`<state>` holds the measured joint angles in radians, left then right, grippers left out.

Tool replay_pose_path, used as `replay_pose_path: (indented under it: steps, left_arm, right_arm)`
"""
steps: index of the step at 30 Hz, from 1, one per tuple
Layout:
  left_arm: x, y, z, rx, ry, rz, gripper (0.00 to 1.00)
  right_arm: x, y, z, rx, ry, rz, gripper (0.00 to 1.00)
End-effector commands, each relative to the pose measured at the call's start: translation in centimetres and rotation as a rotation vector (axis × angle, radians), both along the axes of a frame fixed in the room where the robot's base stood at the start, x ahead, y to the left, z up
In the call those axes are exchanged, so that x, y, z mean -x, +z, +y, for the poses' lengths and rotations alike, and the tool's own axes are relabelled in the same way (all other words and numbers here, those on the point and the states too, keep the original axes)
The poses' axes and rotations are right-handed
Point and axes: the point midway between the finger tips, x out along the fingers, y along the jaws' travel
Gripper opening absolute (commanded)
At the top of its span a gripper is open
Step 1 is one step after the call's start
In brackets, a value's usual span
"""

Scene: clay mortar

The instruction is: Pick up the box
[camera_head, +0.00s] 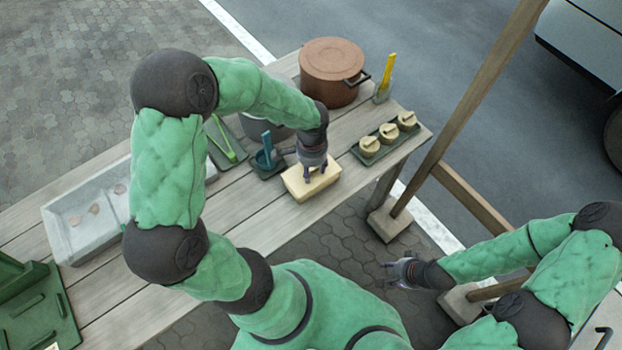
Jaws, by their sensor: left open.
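A pale yellow box (301,188) lies on the wooden table near its front edge, toward the right end. My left gripper (314,177) points down at the top of the box, with its fingers spread over it. The fingertips are at or just above the box; I cannot tell whether they touch it. The gripper hides part of the box's top. My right gripper (387,273) is off the table to the right of its front edge, with its fingers apart and nothing between them.
A brown lidded pot (332,62) stands behind the box. A green tray (407,136) with round lidded pieces lies to its right. A small dark teal container (268,164) stands close on its left. A grey trough (65,238) lies further left. A wooden post (466,105) rises beyond the table.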

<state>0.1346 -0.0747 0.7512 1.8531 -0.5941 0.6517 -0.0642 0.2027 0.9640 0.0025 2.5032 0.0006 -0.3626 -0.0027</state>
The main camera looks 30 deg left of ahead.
Motion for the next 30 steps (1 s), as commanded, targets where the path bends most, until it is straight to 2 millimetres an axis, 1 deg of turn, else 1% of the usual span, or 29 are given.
replay_pose_path:
  steps: [3,5,6,8,9,23,26,30]
  left_arm:
    - [0.0,0.1,0.0,0.0,0.0,-0.001,0.49]
    - [0.0,0.1,0.0,0.0,0.0,-0.001,0.32]
    - [0.0,0.1,0.0,0.0,0.0,-0.001,0.21]
    - [0.0,0.1,0.0,0.0,0.0,-0.001,0.04]
    - [0.0,0.1,0.0,0.0,0.0,-0.001,0.0]
    - [-0.1,0.2,0.0,-0.001,0.0,-0.001,0.0]
    - [-0.1,0.5,0.0,0.0,0.0,-0.002,0.0]
    - [-0.1,1.5,0.0,-0.001,0.001,-0.004,0.0]
  right_arm:
    - [0.0,0.1,0.0,0.0,0.0,0.0,0.4]
    - [0.0,0.1,0.0,0.0,0.0,0.0,0.4]
    - [0.0,0.1,0.0,0.0,0.0,0.0,0.4]
    - [0.0,0.1,0.0,0.0,0.0,0.0,0.4]
    - [0.0,0.1,0.0,0.0,0.0,0.0,0.4]
    - [0.0,0.1,0.0,0.0,0.0,0.0,0.4]
    - [0.0,0.2,0.0,0.0,0.0,0.0,0.4]
    - [0.0,0.6,0.0,0.0,0.0,0.0,0.4]
